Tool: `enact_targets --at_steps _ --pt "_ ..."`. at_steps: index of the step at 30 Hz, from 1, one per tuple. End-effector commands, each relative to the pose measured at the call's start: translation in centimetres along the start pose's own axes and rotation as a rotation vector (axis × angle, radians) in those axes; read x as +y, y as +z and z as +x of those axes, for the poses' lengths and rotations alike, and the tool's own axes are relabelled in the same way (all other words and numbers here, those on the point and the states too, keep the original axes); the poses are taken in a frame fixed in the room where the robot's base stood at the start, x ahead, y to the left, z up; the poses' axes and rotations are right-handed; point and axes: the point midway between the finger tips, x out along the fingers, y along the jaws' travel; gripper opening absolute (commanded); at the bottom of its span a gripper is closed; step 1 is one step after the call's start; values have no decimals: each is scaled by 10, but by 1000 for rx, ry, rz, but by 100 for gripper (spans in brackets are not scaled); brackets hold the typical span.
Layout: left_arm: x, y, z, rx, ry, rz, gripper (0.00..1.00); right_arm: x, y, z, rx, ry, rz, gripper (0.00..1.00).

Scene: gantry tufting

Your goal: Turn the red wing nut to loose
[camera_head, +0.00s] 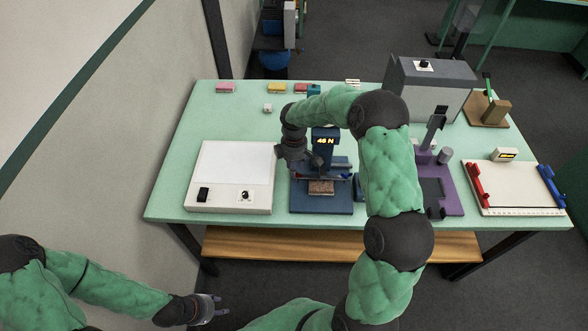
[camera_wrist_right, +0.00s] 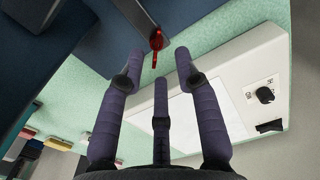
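The red wing nut (camera_wrist_right: 156,41) shows in the right wrist view at the end of a dark bar. It belongs to the blue test stand (camera_head: 321,207), whose display reads about 48 N in the head view. My right gripper (camera_head: 302,166) is at the left side of this stand. In the wrist view its fingers (camera_wrist_right: 161,57) are spread, with the wing nut in line with the gap between the outer fingertips. I see no clear contact. In the head view the gripper hides the nut. My left gripper (camera_head: 219,306) is open and empty, low in front of the table.
A white panel (camera_head: 233,160) with a knob and a black switch lies left of the stand. A purple fixture (camera_head: 448,196), a grey box (camera_head: 425,90) and a white board (camera_head: 515,200) with red and blue clamps stand to the right. Small coloured blocks (camera_head: 277,88) line the back edge.

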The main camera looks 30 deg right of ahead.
Motion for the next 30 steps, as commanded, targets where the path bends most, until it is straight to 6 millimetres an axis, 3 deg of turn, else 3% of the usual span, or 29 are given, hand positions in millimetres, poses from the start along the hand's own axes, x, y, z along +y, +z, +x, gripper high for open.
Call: enact_targets --at_steps 9,15,30 --pt "0 0 0 0 0 0 40 0 -1 -64 2 2 0 33" --pt "0 0 0 0 0 0 40 0 -1 -91 1 -1 -1 33" --pt "0 0 0 0 0 0 40 -1 -1 -101 0 -3 0 33"
